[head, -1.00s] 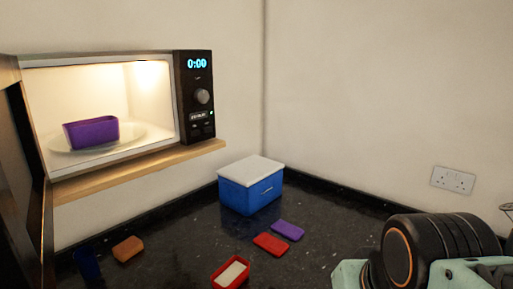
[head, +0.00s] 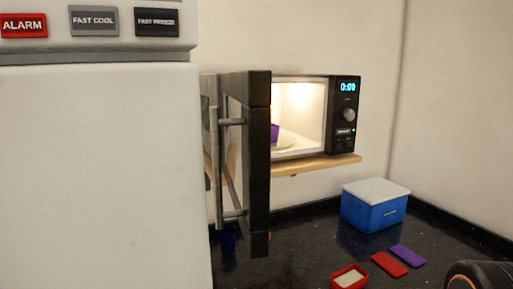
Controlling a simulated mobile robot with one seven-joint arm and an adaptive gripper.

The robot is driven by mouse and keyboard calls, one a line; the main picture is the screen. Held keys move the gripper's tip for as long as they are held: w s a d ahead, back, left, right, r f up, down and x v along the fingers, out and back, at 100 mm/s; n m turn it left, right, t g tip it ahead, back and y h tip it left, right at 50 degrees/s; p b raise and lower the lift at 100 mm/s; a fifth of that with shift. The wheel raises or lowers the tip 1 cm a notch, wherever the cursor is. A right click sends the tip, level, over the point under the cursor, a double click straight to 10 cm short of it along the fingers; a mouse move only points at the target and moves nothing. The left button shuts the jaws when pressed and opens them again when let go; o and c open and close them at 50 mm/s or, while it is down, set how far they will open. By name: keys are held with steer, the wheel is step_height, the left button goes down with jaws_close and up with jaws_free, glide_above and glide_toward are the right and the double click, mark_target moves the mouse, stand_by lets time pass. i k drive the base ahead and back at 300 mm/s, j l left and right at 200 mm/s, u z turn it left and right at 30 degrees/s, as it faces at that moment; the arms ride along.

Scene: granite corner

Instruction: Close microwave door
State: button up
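The microwave (head: 343,118) stands on a wooden shelf against the back wall, its inside lit and its display reading 0:00. Its door (head: 259,165) is wide open on the left, swung out toward me and seen nearly edge-on. A long grey vertical handle (head: 219,165) is on the door's left side in the picture. A purple container (head: 275,133) sits inside on the plate (head: 287,140), partly hidden by the door. My gripper is not in view; only a dark part of my arm shows at the bottom right corner.
A white fridge (head: 100,170) fills the left side, close to the door. On the black granite counter are a blue box with a white lid (head: 374,208), a red lid (head: 390,264), a purple lid (head: 407,256), a red container (head: 349,277) and a blue item (head: 228,238).

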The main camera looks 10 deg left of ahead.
mark_target(245, 123)
steer(key=k+j+u, duration=0.15)
steer(key=u, duration=0.2)
steer(key=k+j+u, duration=0.1)
steer(key=j+u, duration=0.2)
steer(key=j, duration=0.1)
